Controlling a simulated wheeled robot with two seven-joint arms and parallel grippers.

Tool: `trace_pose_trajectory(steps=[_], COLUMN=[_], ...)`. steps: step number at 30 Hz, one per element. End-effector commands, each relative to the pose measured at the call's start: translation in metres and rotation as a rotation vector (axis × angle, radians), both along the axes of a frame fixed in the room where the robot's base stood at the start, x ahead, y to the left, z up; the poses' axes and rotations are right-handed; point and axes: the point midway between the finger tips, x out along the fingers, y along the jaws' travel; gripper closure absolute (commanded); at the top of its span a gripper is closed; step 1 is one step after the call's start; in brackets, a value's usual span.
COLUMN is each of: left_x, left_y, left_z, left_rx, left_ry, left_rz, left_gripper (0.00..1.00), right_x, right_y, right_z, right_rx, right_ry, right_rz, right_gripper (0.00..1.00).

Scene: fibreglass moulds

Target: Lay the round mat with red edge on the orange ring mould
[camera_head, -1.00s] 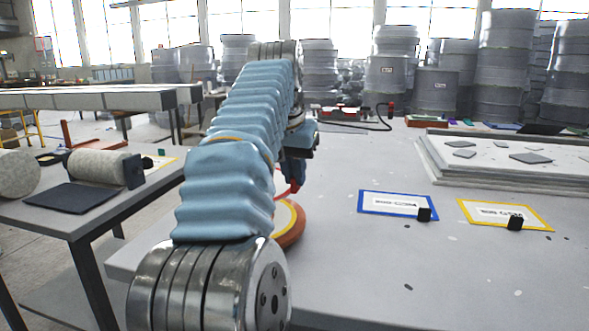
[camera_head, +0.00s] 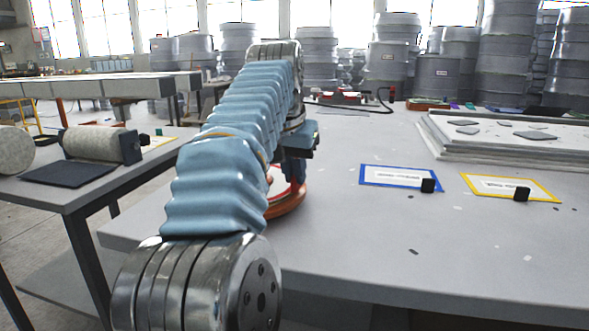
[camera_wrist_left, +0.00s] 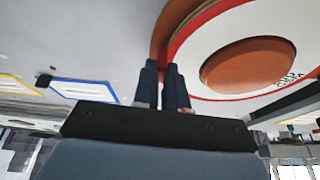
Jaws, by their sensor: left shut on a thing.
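The round mat (camera_wrist_left: 198,52) is white with a red edge and a large round hole, through which an orange-brown surface shows. My left gripper (camera_wrist_left: 161,66) is shut on the mat's red edge in the left wrist view. The orange ring mould (camera_wrist_left: 181,18) shows just beyond that edge. In the head view the mould (camera_head: 291,207) stands on the table, partly hidden behind my left arm, with a small part of the mat (camera_head: 284,183) over it. I cannot tell whether mat and mould touch. My right gripper is not in view.
A blue-framed card (camera_head: 390,184) and a yellow-framed card (camera_head: 477,193) lie to the right on the grey table (camera_head: 400,250). Stacked white slabs (camera_head: 440,150) stand behind them. A side table at left holds a roll (camera_head: 95,144) and a dark sheet (camera_head: 68,173). The table's front is clear.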

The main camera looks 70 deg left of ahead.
Motion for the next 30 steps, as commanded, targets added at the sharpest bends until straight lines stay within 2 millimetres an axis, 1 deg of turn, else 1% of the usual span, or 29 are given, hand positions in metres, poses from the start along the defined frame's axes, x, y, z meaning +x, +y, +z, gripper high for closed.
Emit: trace_pose_trajectory(steps=[28,29,30], left_x=[-0.0003,-0.0003,-0.0003], left_y=[0.0001,0.0001,0.0001], left_z=[-0.0049,-0.0049,-0.0049], left_rx=[0.001,0.001,0.001], left_ry=[0.001,0.001,0.001], left_rz=[0.0,0.0,0.0], left_gripper=[1.0,0.84,0.78], right_x=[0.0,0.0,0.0], right_y=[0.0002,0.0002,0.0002], right_z=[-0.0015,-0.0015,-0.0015], right_rx=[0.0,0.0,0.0], right_ry=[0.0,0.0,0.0], right_rz=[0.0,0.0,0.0], right_gripper=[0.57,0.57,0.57])
